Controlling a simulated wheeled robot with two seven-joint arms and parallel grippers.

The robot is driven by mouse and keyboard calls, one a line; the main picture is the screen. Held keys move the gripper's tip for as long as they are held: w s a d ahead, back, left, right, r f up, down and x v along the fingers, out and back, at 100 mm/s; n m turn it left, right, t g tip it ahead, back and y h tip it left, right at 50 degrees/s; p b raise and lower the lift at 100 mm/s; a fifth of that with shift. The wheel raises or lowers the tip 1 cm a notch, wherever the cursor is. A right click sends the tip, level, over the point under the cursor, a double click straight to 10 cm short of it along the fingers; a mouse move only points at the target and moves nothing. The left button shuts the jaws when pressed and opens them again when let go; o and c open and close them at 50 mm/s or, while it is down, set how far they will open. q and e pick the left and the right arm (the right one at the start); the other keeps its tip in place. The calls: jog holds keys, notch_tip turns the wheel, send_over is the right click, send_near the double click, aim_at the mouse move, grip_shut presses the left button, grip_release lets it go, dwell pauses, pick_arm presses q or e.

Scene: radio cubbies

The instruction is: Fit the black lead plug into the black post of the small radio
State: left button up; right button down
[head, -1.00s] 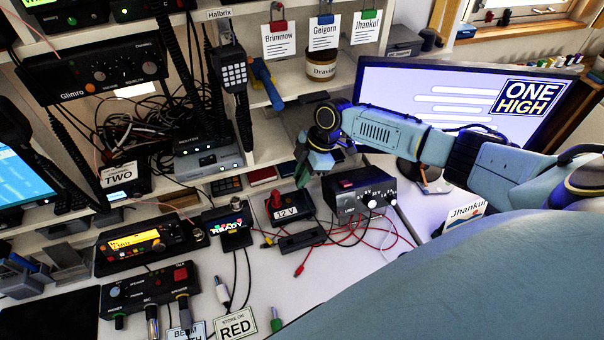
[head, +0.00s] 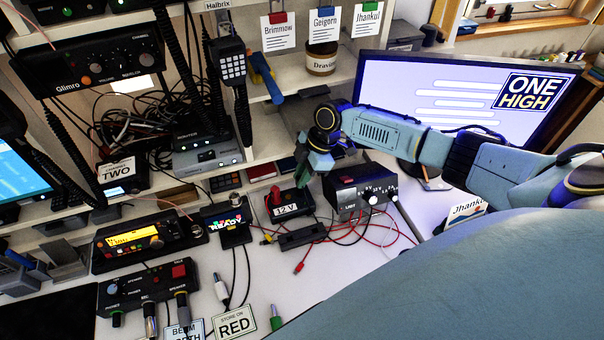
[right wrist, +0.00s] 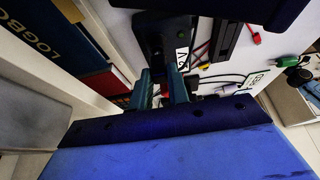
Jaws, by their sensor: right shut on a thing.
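My right gripper (head: 304,172) points down at the right rear of a small black box (head: 292,211) labelled 12 V. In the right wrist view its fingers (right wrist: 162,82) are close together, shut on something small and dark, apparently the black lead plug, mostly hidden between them. A red post (head: 276,196) stands on the box's left side. The black post cannot be made out; the fingers cover that side. I cannot tell whether the plug touches the box or which unit is the small radio. My left gripper is not in view.
A black power supply (head: 362,190) stands close right of the gripper. Red and black leads lie loose in front, with a red plug (head: 299,268) on the white table. A shelf edge is close behind.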

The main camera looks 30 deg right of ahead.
jog(key=shift+f+b, duration=0.4)
jog(key=shift+f, duration=0.15)
jog(key=c, duration=1.3)
grip_release()
jog(key=v, duration=0.7)
jog(key=shift+d+r+p, duration=0.15)
jog(key=shift+r+p, duration=0.05)
jog(key=shift+p, duration=0.1)
